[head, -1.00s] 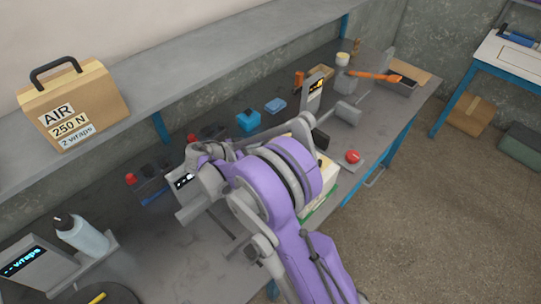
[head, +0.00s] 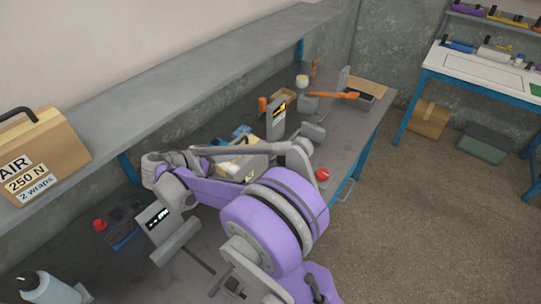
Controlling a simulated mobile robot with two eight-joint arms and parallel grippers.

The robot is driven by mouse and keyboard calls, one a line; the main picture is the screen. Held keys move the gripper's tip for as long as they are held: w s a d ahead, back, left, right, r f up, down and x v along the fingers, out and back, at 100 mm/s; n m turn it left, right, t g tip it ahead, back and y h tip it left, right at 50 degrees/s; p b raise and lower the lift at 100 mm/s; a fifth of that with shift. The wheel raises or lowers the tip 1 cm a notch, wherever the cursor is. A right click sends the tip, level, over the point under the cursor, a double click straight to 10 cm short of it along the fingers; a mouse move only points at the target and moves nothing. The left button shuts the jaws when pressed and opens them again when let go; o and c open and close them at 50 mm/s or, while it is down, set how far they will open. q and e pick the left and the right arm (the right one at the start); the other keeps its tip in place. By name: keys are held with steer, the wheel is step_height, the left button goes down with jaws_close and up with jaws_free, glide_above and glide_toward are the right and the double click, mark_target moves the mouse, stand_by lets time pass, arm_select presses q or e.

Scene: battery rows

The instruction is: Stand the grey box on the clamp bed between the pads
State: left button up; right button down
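The clamp stands toward the back of the bench, with a display post (head: 277,120) and grey round pads (head: 313,132) beside it. The bed between the pads is too small and too covered to make out. I cannot pick out the grey box with certainty; a pale yellow and grey block (head: 240,160) shows partly behind my arm. My purple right arm comes in from the bottom right and folds across the bench. Its thin grey forearm reaches right, toward the clamp's near side. Its fingers cannot be made out. My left gripper is out of view.
A cardboard carton (head: 40,160) marked "AIR 250 N 2 wraps" sits on the shelf (head: 160,110) along the wall. A red button (head: 322,174) is at the bench's right edge. A bottle (head: 50,289) stands front left. An orange handle (head: 335,95) lies beyond the clamp.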

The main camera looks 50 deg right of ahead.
steer(key=s+d+b, duration=0.3)
steer(key=d+b, duration=0.1)
steer(key=d, duration=2.7)
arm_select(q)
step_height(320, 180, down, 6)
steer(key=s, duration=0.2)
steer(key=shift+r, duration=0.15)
arm_select(e)
step_height(320, 180, down, 10)
steer(key=shift+d, duration=0.15)
steer(key=c, duration=1.3)
jaws_free()
steer(key=shift+w+f, duration=0.1)
steer(key=o, duration=0.4)
